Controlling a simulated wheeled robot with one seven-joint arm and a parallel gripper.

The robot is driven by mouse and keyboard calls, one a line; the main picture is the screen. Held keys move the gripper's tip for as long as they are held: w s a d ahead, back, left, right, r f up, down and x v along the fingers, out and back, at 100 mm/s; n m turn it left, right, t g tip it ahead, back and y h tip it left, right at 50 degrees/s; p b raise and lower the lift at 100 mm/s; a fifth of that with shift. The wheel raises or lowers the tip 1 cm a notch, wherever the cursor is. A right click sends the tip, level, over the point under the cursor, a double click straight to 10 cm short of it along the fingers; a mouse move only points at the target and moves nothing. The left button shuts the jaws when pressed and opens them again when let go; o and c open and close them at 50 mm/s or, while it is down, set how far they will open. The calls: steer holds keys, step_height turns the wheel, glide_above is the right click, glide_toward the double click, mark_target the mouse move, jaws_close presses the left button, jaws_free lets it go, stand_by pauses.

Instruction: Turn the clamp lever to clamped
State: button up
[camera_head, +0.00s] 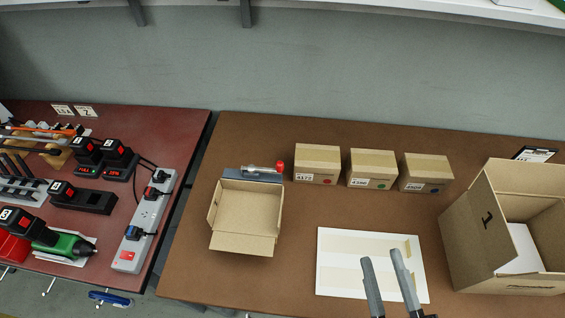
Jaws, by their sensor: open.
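The clamp (250,175) is a grey metal bar at the back edge of an open cardboard box (245,243) on the brown table. Its lever has a red knob (280,167) at the right end and lies roughly level along the bar. The picture is too small to tell the lever's exact setting. My gripper (382,256) is at the lower right, its two grey fingers apart and empty. It is over the white sheet, in front and to the right of the lever, well apart from it.
Three small closed boxes (372,168) stand right of the knob. A white sheet (340,240) lies at the front middle. A large open carton (470,250) stands at the right. A red bench (180,125) with tools, chargers and a power strip (147,220) is at the left, across a gap.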

steer(key=w+a+r+n+y+p, duration=0.1)
steer(key=w+a+r+n+y, duration=0.1)
steer(key=w+a+n+y, duration=0.6)
steer(key=n+g+p, duration=0.1)
steer(key=n+g, duration=0.5)
steer(key=n, duration=1.7)
glide_toward(280, 167)
steer(key=w+a+f, duration=0.1)
steer(key=w+a, duration=0.1)
steer(key=w, duration=0.1)
steer(key=x, duration=0.7)
steer(key=shift+a+f+p, duration=0.1)
steer(key=shift+f+p, duration=0.1)
steer(key=shift+p, duration=0.1)
jaws_close()
